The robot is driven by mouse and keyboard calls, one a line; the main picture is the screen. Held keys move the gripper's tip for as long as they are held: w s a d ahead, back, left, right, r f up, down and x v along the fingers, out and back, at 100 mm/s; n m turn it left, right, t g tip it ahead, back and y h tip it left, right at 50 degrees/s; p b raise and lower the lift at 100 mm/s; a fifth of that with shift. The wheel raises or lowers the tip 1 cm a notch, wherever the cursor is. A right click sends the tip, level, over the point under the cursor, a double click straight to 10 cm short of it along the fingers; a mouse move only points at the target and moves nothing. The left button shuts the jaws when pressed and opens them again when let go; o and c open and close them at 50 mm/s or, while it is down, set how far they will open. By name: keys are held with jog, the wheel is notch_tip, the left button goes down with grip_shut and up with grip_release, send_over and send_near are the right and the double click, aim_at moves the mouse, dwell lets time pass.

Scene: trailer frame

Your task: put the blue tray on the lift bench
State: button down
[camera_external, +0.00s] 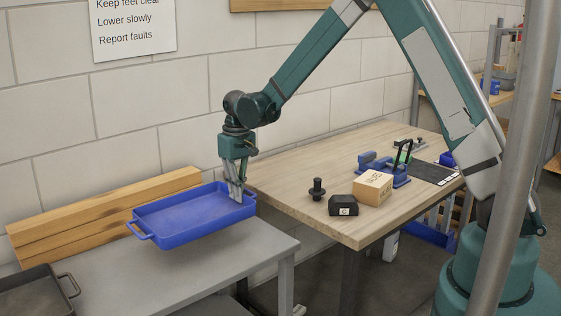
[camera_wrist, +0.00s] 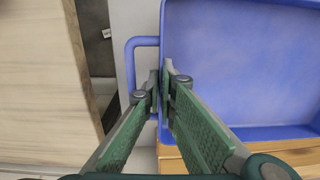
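The blue tray (camera_external: 185,222) is an empty, shallow, rectangular tray with loop handles. It is at the back of the grey bench (camera_external: 215,266), which is probably the lift bench; whether it touches the top is unclear. In the wrist view the tray (camera_wrist: 245,65) fills the right side, with one handle (camera_wrist: 130,62) to the left of its wall. My gripper (camera_external: 237,196) points down at the tray's right end. In the wrist view its fingers (camera_wrist: 160,88) are close together, one on each side of the end wall, pinching it. The pinched stretch of wall is hidden.
Timber beams (camera_external: 105,215) lie behind the tray along the wall. A dark tray (camera_external: 38,292) is on the bench's left. A wooden table (camera_external: 290,185) stands to the right, across a gap, holding a cardboard box (camera_external: 373,187), black parts and a blue fixture. A post (camera_external: 505,170) stands in front.

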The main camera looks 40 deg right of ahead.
dwell(0.3)
send_over(239, 229)
jog(key=shift+d+f, duration=0.15)
jog(key=shift+f, duration=2.95)
jog(key=shift+f, duration=1.9)
jog(key=shift+f+b, duration=0.2)
jog(key=shift+b, duration=0.1)
jog(key=c, duration=2.7)
grip_release()
jog(key=shift+r, duration=0.1)
jog(key=shift+r, duration=0.1)
jog(key=shift+d+r+p, duration=0.2)
jog(key=shift+r+p, duration=0.15)
jog(key=shift+r, duration=5.7)
jog(key=shift+r, duration=0.1)
